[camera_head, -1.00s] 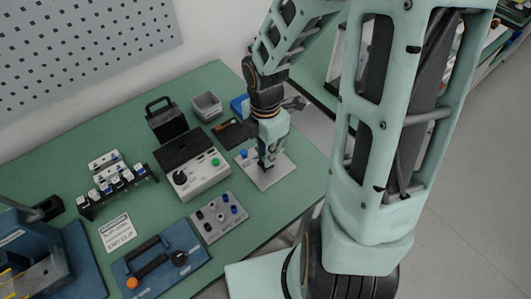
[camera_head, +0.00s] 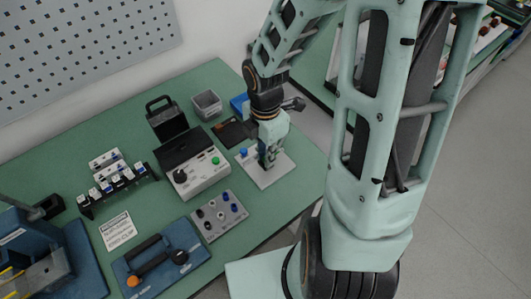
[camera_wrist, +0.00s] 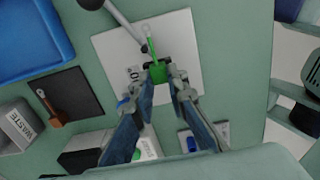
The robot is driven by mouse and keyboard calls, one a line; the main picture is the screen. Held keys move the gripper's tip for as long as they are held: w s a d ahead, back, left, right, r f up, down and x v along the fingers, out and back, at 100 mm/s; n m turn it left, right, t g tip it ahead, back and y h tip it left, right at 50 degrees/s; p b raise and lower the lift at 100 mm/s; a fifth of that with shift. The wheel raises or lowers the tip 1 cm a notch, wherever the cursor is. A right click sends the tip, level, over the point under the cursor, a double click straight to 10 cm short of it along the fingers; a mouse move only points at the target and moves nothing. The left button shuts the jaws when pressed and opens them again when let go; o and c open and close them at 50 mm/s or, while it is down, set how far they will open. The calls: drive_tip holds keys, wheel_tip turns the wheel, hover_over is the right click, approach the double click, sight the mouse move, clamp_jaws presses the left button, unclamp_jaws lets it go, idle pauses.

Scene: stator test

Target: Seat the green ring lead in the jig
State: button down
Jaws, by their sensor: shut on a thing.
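The jig is a pale plate (camera_head: 282,172) at the table's right edge; its plate also shows in the wrist view (camera_wrist: 112,62), with a dark block, a printed label and a blue knob (camera_head: 243,152). My gripper (camera_head: 266,165) is low over the plate. In the wrist view my gripper (camera_wrist: 161,88) is shut on the green ring lead (camera_wrist: 157,73). The lead's green body is between the fingertips, at the dark block, and its thin end points away toward a grey rod. I cannot tell whether it is fully down in the block.
Left of the jig are a grey tester box (camera_head: 197,178) with a green button and a socket panel (camera_head: 219,216). Beyond it are a black mat (camera_wrist: 78,92) with a brown-ended lead, a waste bin (camera_wrist: 18,126) and a blue tray (camera_wrist: 30,42).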

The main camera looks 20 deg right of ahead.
drive_tip(key=shift+f, duration=0.2)
drive_tip(key=c, duration=1.8)
unclamp_jaws()
wheel_tip(320, 180, up, 12)
